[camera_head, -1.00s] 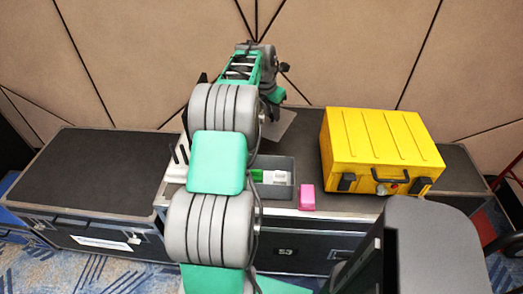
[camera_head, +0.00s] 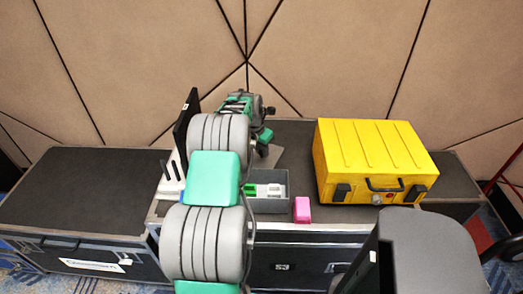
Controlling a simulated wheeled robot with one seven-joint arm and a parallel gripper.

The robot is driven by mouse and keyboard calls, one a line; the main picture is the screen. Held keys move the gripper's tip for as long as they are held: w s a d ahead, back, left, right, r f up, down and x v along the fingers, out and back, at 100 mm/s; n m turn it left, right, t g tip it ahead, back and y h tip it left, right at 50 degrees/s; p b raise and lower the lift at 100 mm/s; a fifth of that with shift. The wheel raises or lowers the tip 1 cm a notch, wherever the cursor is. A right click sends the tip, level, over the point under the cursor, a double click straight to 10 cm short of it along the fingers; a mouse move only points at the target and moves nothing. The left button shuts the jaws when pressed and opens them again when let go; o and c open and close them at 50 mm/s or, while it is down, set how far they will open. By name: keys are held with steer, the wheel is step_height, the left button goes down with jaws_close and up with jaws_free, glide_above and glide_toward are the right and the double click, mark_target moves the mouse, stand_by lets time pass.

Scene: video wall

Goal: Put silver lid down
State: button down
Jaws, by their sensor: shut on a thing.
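The silver lid (camera_head: 273,157) shows as a flat grey plate just behind the grey bin (camera_head: 270,206), partly covered by my arm. My gripper (camera_head: 264,142) is above the plate's near-left part and shut on it; the fingertips are small and partly hidden. The plate lies roughly level, at or close above the black case top (camera_head: 290,134). I cannot tell whether it touches that surface.
The grey bin holds green and white items (camera_head: 268,190). A pink block (camera_head: 302,210) stands right of it, and a yellow case (camera_head: 373,160) farther right. A black panel (camera_head: 186,130) and white slotted stand (camera_head: 170,182) are left of my arm. The left case top (camera_head: 85,190) is clear.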

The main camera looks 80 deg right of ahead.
mark_target(257, 162)
steer(key=c, duration=1.2)
jaws_free()
steer(key=shift+c, duration=0.2)
steer(key=v, duration=1.2)
steer(key=shift+r, duration=0.1)
